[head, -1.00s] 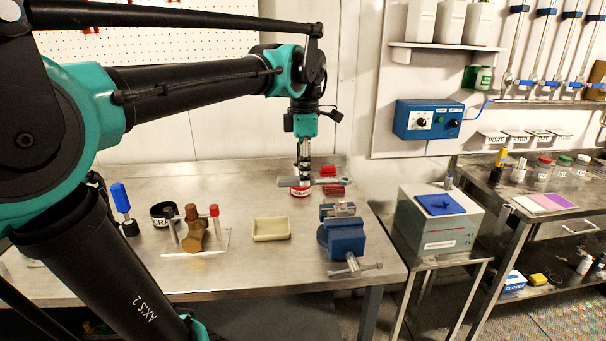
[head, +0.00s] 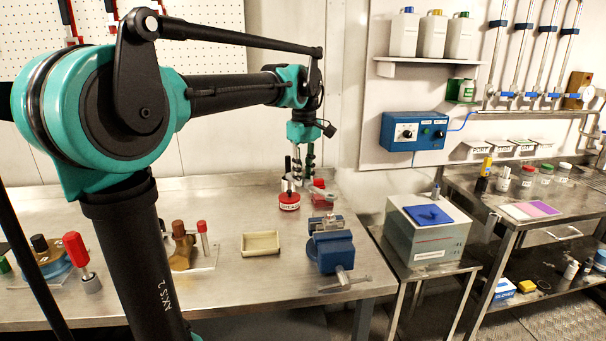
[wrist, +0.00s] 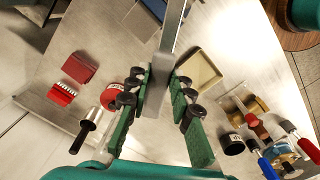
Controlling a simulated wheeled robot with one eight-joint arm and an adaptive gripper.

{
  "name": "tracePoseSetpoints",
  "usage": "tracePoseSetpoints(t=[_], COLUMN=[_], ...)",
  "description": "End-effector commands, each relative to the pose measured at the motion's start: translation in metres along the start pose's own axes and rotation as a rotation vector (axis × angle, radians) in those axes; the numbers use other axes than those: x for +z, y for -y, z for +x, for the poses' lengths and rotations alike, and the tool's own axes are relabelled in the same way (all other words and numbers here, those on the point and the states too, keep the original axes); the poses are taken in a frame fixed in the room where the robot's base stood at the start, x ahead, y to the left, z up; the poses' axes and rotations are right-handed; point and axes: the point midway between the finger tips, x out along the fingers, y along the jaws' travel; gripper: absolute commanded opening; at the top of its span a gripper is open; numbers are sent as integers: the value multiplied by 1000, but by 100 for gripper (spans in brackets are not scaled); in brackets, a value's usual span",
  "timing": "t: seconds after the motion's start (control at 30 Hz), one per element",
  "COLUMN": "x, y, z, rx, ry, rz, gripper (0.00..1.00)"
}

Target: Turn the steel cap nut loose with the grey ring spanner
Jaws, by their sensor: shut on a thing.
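My gripper (head: 304,180) is over the back of the steel bench, beyond the blue vise. It is shut on the grey ring spanner (head: 319,193), held above the bench beside the round red tin. In the wrist view the spanner (wrist: 163,60) is a grey bar between the green fingers (wrist: 160,88), running up out of the picture. The blue vise (head: 331,250) has a grey metal piece (head: 325,222) in its jaws. I cannot make out the steel cap nut for certain.
The red tin (head: 289,201) and red blocks (head: 318,196) are near my gripper. A cream tray (head: 260,245) lies left of the vise, and a brown fitting (head: 181,247) stands farther left. A grey box (head: 432,236) is on the right. Bare bench lies around the tray.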

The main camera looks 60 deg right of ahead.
Motion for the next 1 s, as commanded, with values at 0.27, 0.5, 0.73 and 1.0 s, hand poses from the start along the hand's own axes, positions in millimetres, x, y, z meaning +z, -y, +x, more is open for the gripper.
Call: tracePoseSetpoints(t=[0.27, 0.5, 0.73, 1.0], x=[0, 0, 0, 0], y=[0, 0, 0, 0], z=[17, 32, 31, 31], rx=[0, 0, 0, 0], ry=[0, 0, 0, 0], rz=[-2, -2, -3, -3], gripper=[0, 0, 0, 0])
